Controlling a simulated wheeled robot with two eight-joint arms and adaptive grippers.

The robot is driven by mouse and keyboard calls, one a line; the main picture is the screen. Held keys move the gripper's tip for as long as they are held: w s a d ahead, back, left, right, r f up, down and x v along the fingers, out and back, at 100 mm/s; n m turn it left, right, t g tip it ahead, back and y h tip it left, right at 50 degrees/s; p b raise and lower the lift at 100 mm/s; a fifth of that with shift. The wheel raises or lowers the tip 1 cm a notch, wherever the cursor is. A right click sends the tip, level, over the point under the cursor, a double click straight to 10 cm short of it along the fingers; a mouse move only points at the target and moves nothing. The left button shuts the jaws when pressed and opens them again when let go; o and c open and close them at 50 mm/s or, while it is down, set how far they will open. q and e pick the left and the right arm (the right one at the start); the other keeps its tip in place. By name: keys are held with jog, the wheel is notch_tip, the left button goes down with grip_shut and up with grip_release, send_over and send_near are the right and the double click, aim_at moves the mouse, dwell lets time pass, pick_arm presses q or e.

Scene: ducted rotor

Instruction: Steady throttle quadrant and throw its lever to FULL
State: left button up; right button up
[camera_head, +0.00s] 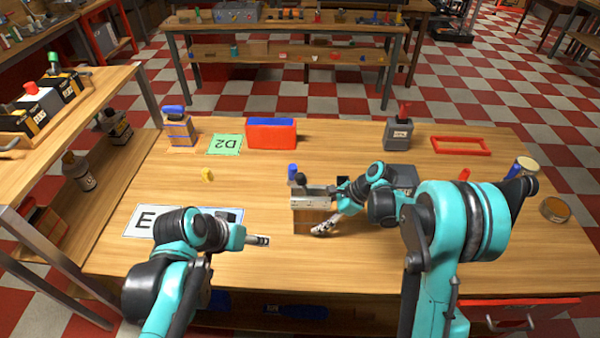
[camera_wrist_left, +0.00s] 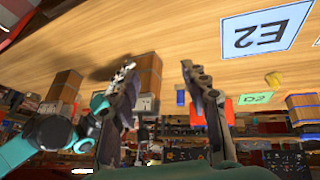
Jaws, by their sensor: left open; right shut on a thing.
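The throttle quadrant (camera_head: 306,218) looks like a wood-brown block with a grey top plate, standing mid-table. A dark round knob (camera_head: 300,179), apparently its lever's, shows at the top left; the lever setting cannot be read. My right gripper (camera_head: 330,208) is shut on the quadrant from the right, one finger low at its front. My left gripper (camera_head: 262,240) is open and empty, low over the table, left of the quadrant and apart from it. In the left wrist view, which is upside down, the brown block (camera_wrist_left: 150,76) shows beyond the open left fingers (camera_wrist_left: 158,66).
A white "E" card (camera_head: 140,220) lies beside my left arm, a yellow piece (camera_head: 207,174) behind it. A red bin (camera_head: 271,135), green D2 card (camera_head: 225,145), grey lever box (camera_head: 398,134) and red frame (camera_head: 460,146) stand farther back. The table between left gripper and quadrant is clear.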

pick_arm(q)
jog(key=w+d+r+m+g+h, duration=0.1)
jog(key=w+d+m+h, duration=0.1)
jog(key=w+h, duration=0.15)
jog(key=w+d+r+m+h, duration=0.1)
jog(key=w+d+m+h, duration=0.15)
jog(key=w, duration=0.25)
jog(key=m+h, duration=0.8)
send_near(300, 177)
jog(key=x, duration=0.6)
jog(key=w+f+x, duration=0.1)
jog(key=x, duration=0.3)
jog(key=shift+f, duration=0.1)
grip_shut()
